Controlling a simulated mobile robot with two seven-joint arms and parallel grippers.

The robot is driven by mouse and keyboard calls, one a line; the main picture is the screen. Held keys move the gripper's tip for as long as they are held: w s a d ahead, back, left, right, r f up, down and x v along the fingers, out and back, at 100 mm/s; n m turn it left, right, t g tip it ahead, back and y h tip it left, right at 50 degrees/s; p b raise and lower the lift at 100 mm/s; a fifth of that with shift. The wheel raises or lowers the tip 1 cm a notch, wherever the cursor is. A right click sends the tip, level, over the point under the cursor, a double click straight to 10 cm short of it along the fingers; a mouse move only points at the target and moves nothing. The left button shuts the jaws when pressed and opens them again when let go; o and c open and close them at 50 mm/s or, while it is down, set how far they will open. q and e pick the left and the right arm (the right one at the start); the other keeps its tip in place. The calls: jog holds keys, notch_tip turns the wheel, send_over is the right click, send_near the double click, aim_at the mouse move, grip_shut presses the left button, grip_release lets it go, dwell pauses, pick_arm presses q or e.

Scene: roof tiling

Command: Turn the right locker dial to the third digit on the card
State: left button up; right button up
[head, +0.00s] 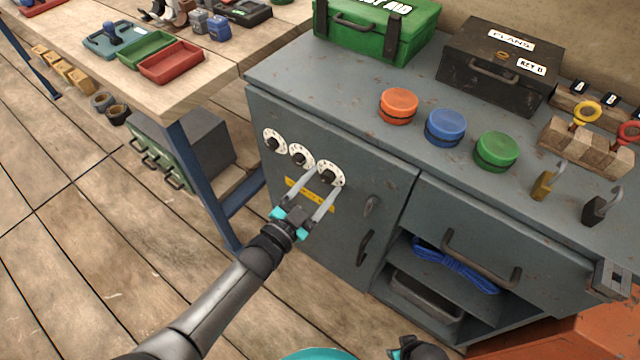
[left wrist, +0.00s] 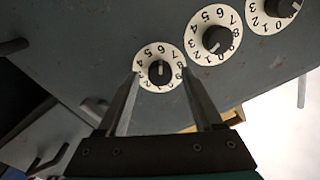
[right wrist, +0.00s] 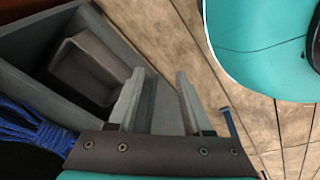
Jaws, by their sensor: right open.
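Three round white dials with black knobs sit in a row on the grey locker door: left dial (head: 275,141), middle dial (head: 301,156) and right dial (head: 330,173). My left gripper (head: 325,180) is at the right dial, its fingers apart on either side. In the left wrist view the right dial (left wrist: 160,69) lies between the fingertips, with gaps beside its knob. Its digits are partly hidden and its exact setting is unclear. My right gripper (right wrist: 159,75) is open and empty, away from the dials. I cannot make out a card with digits.
A yellow label (head: 296,190) is below the dials, partly covered by my gripper. A door handle (head: 366,247) is to the right. The locker top (head: 350,85) holds coloured jars, padlocks and boxes. A wooden bench (head: 200,90) stands at the left.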

pick_arm(q)
jog(key=shift+s+a, duration=0.1)
jog(key=shift+s, duration=0.05)
jog(key=p+v, duration=0.3)
jog(key=v, duration=1.2)
pick_arm(e)
jog(key=s+d+f, duration=0.2)
jog(key=s+d, duration=0.2)
jog(key=s, duration=0.2)
jog(key=shift+s+d, duration=0.15)
jog(key=shift+d, duration=0.1)
